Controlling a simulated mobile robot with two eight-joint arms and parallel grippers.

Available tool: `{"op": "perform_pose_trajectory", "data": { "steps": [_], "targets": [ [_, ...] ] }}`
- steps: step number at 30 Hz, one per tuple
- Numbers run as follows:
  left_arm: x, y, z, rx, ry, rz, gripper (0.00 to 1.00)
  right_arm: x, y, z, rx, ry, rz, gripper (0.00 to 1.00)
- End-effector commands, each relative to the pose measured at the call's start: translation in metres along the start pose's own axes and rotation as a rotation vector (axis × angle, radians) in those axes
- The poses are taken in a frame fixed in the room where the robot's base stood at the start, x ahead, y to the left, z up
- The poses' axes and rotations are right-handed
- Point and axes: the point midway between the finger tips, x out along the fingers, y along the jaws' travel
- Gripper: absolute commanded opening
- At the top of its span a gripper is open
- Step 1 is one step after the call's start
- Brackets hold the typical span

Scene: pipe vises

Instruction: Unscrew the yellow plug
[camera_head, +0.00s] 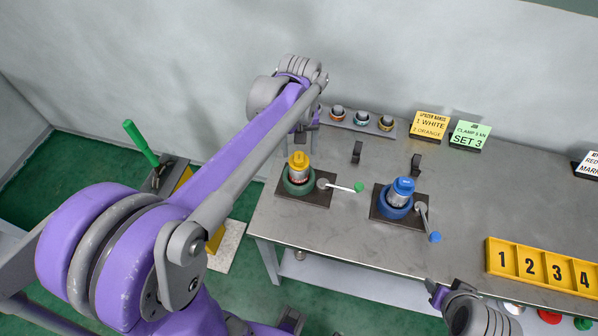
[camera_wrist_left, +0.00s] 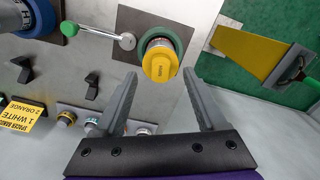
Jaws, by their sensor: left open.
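The yellow plug (camera_head: 299,159) caps a pipe standing upright in the green-ringed vise (camera_head: 297,186) on the workbench. The vise has a lever with a green knob (camera_head: 359,187). In the left wrist view the yellow plug (camera_wrist_left: 160,64) lies between and just beyond the fingertips, its round top facing the camera, with no visible contact. My left gripper (camera_wrist_left: 159,76) is open and empty; in the head view it is above and behind the plug, mostly hidden by its arm. My right gripper (camera_head: 438,291) is at the bench's front edge, away from the plug; its opening is unclear.
A blue plug (camera_head: 403,186) stands in the blue vise to the right, its lever (camera_head: 424,218) pointing forward. Behind are a rack with several ringed parts (camera_head: 361,117), two dark brackets (camera_head: 357,152) and signs (camera_head: 430,124). A yellow numbered tray (camera_head: 540,266) is at right.

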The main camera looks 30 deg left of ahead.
Motion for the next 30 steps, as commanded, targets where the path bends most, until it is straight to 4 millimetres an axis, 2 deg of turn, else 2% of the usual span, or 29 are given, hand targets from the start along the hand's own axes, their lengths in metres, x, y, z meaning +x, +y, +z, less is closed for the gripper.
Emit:
{"op": "perform_pose_trajectory", "data": {
  "steps": [21,30],
  "targets": [
    [0.0000,-0.0016,-0.0002,1.068,0.000,0.000,0.73,-0.0001,0.0000,-0.0001,0.000,0.000,0.000,0.50],
    [0.0000,-0.0018,-0.0003,1.276,0.000,0.000,0.73,-0.0002,0.0000,-0.0001,0.000,0.000,0.000,0.50]
  ]
}}
